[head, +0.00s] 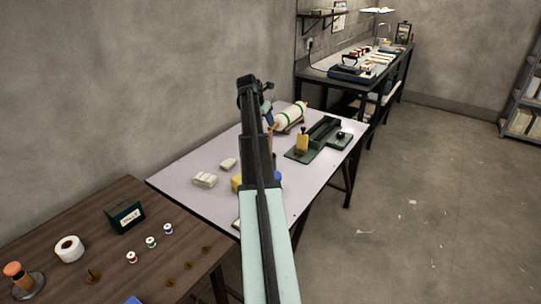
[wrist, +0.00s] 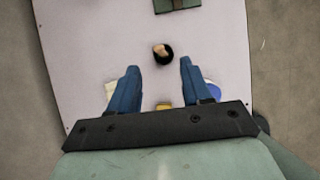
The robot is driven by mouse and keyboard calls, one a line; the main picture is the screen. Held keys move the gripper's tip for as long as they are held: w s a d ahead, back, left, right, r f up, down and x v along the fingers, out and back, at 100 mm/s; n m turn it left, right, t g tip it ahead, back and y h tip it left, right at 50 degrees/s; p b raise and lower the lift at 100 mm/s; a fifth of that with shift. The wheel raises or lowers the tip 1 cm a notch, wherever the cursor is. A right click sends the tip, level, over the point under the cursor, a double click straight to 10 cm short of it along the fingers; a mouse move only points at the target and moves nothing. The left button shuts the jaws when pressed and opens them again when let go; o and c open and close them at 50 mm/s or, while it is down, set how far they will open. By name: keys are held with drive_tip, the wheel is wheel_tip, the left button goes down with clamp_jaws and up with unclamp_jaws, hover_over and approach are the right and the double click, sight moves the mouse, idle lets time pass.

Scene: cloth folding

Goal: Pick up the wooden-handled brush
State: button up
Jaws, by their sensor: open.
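In the wrist view, a small upright thing with a tan wooden top and a dark round lower part (wrist: 163,54) stands on the pale table (wrist: 95,60); it looks like the wooden-handled brush seen from above. My gripper (wrist: 159,65) is open, its two blue fingers apart with nothing held. The brush appears just beyond the fingertips, between their lines; the height gap is hard to judge. In the head view my gripper (head: 267,112) is over the pale table, and my arm hides most of the brush's area.
A white roll (head: 290,118) lies behind. Pale blocks (head: 205,180) lie left. A brown table (head: 60,215) holds spools and a tape roll (head: 69,249).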

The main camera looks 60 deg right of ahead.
sight(271, 134)
drive_tip(key=shift+x, duration=5.05)
drive_tip(key=shift+w+a+f, duration=0.1)
drive_tip(key=shift+a, duration=0.1)
drive_tip(key=shift+c, duration=0.2)
clamp_jaws()
